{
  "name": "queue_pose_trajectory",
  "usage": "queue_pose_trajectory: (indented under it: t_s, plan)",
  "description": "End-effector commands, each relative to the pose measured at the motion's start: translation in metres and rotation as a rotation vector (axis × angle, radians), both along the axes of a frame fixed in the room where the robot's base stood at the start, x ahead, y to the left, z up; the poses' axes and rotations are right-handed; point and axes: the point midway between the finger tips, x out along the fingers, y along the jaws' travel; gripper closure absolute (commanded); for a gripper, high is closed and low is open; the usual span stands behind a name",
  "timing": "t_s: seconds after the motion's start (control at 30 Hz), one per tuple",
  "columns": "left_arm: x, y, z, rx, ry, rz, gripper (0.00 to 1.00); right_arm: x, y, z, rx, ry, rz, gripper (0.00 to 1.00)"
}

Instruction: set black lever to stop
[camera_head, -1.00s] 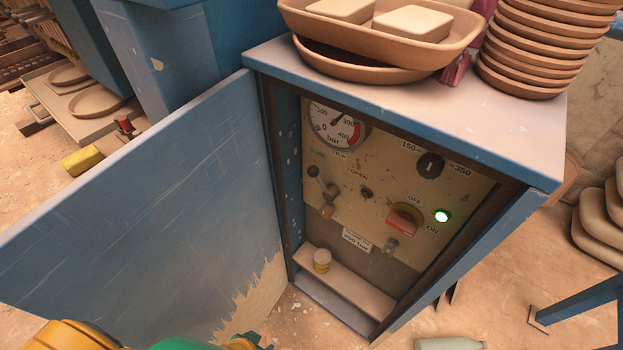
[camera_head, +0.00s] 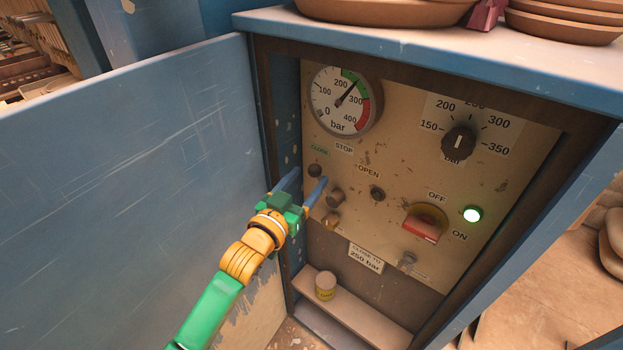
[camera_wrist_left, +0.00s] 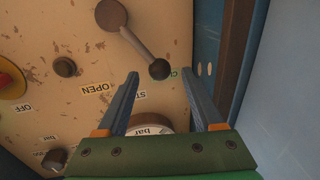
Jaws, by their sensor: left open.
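The black lever (camera_head: 335,197) is on the beige control panel inside the blue cabinet. The STOP label (camera_head: 344,148) is just right of that. In the left wrist view the lever's arm (camera_wrist_left: 136,43) runs from its hub to the knob (camera_wrist_left: 160,69). My left gripper (camera_head: 311,175) is open, its two blue fingers on either side of the knob. It also shows in the left wrist view (camera_wrist_left: 159,74). Contact with the knob cannot be told. My right gripper is not in view.
The open blue door (camera_head: 130,150) stands left of my arm. The panel also has a pressure gauge (camera_head: 339,101), a black dial (camera_head: 458,141), a red switch (camera_head: 421,230) and a lit green lamp (camera_head: 472,214). A small can (camera_head: 325,286) stands on the ledge below.

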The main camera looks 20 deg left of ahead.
Motion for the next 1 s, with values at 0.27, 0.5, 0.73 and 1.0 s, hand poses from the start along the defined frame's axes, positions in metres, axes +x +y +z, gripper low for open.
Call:
queue_pose_trajectory:
  t_s: [0.27, 0.5, 0.73, 1.0]
  plan:
    - [0.025, -0.004, 0.000, 0.000, 0.001, -0.001, 0.32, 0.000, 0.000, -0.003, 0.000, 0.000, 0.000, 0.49]
    - [0.026, -0.004, -0.001, 0.000, 0.002, -0.001, 0.45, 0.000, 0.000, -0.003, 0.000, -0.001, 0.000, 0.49]
    - [0.025, -0.004, -0.001, 0.000, 0.002, -0.001, 1.00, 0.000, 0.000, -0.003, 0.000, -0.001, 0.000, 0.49]
    - [0.025, -0.004, -0.001, 0.000, 0.002, -0.001, 1.00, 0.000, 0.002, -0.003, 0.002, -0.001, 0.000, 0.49]
